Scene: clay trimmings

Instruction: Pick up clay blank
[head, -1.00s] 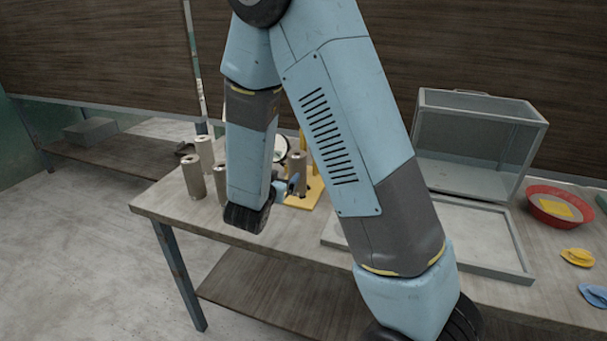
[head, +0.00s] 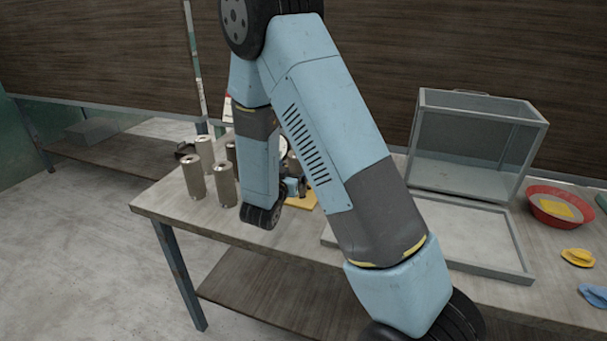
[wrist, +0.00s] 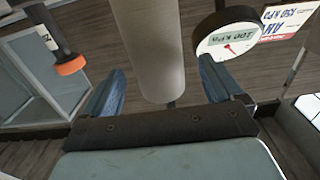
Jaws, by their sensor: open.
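A grey-beige clay cylinder (wrist: 150,45) fills the upper middle of the wrist view. My gripper (wrist: 162,68) is open, with one blue finger on each side of it. The cylinder lies nearer the left finger; a gap shows on the right, and I cannot tell whether the left finger touches. In the head view my gripper (head: 294,187) is partly hidden behind my arm, over a yellow base (head: 301,203). Several upright grey clay cylinders stand at the table's left, one at the front (head: 225,185). I cannot tell which cylinder is the named blank.
A round gauge (wrist: 228,42) stands close to the right finger. A dark tool with an orange end (wrist: 70,66) shows at left. On the table (head: 180,215) are a shallow tray (head: 480,268), a glass-sided case (head: 475,105) and a red bowl (head: 570,218).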

